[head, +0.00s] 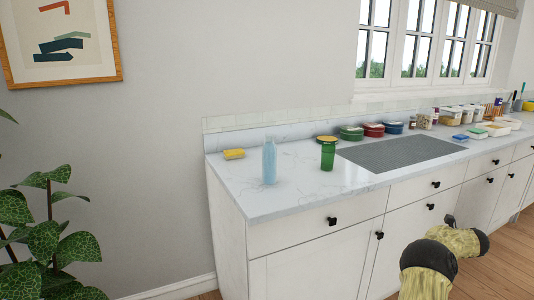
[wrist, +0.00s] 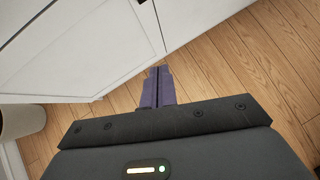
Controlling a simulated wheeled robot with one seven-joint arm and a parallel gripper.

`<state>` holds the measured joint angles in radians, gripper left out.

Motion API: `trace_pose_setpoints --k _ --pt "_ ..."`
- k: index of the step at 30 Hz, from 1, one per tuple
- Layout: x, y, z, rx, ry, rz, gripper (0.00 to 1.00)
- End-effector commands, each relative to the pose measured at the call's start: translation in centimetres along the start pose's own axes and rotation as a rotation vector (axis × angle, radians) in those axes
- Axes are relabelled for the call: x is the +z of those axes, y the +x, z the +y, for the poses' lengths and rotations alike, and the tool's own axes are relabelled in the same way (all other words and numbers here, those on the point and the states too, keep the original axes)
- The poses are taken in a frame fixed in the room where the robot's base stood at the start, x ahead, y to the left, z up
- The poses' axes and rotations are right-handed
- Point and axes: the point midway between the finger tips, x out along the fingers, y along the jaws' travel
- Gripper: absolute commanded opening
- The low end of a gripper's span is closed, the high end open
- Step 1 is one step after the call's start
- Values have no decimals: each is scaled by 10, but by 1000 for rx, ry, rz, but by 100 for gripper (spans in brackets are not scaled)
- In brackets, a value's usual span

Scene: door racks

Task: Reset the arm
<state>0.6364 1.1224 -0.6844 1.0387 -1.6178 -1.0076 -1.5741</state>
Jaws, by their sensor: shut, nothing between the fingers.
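My gripper (wrist: 158,72) shows in the wrist view, with its two purple fingers pressed together and nothing between them. It points over the wooden floor, close to the white cabinet front. In the head view, part of my arm (head: 428,272) shows at the lower right, in front of the cabinets. My fingers cannot be made out in the head view.
A white cabinet (head: 300,275) with a marble counter (head: 225,170) runs to the right. A plant (head: 45,225) is at left. Wooden floor (wrist: 225,60) is clear beside my gripper.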

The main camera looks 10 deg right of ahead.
Motion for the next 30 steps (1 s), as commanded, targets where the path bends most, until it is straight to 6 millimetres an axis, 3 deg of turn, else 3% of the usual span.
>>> trace_pose_setpoints --k 11,20,25,30 --pt "41 -12 20 -39 250 -137 0" --pt "86 -30 60 -54 643 -298 0" --pt "106 -48 110 -35 1053 -391 0" --pt "97 -68 181 -19 1543 -406 0"
